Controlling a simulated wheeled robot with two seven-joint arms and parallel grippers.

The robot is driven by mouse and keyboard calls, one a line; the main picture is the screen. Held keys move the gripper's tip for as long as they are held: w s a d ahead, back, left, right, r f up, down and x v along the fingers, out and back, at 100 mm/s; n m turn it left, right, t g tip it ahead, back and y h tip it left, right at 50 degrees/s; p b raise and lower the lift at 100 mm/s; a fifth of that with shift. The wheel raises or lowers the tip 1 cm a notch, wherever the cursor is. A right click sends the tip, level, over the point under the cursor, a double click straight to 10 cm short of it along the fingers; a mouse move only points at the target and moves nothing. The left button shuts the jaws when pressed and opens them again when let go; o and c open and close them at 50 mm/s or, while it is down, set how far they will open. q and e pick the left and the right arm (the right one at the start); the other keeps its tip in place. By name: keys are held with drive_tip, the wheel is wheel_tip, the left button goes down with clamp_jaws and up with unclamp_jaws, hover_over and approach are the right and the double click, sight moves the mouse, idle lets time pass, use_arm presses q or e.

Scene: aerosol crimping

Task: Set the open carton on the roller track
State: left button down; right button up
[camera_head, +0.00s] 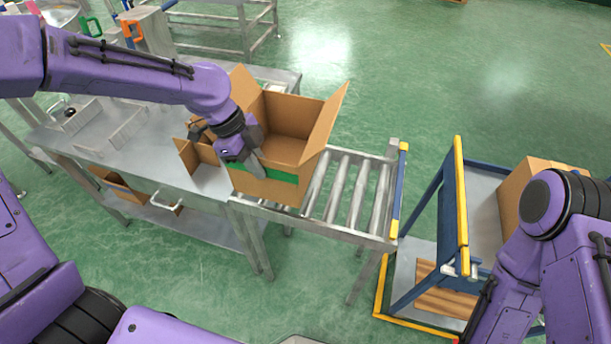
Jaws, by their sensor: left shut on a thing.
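The open carton (291,126) is brown cardboard with a green band and its flaps spread. It is upright at the left end of the roller track (352,190), overlapping the track's edge in the picture. I cannot tell whether its base touches the rollers. My left gripper (250,166) is shut on the carton's near left wall, and its fingers partly hide that side. My right arm is at the lower right, but its gripper is out of view.
A metal bench (165,178) joins the track on the left, with a smaller open box (203,155) beside the carton. A blue and yellow cart (458,205) with another carton (513,195) stands at the right. The track's right part is clear.

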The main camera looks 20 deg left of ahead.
use_arm(q)
drive_tip(key=w+d+f+p, duration=0.1)
drive_tip(key=w+d+f, duration=0.1)
drive_tip(key=d+f, duration=0.1)
drive_tip(key=w+d+f+p, duration=0.1)
drive_tip(key=w+d+f, duration=0.2)
drive_tip(key=shift+w+d, duration=0.1)
drive_tip(key=shift+w, duration=0.1)
drive_tip(key=x, duration=0.1)
drive_tip(key=p+x, duration=0.2)
drive_tip(key=x, duration=0.1)
drive_tip(key=shift+w+a+f, duration=0.2)
drive_tip(key=shift+w+a, duration=0.1)
drive_tip(key=shift+w+f, duration=0.15)
drive_tip(key=shift+f, duration=0.3)
drive_tip(key=shift+f+b, duration=0.2)
drive_tip(key=shift+b, duration=0.1)
drive_tip(key=c, duration=1.2)
unclamp_jaws()
drive_tip(key=shift+c, duration=0.2)
drive_tip(key=shift+r, duration=0.1)
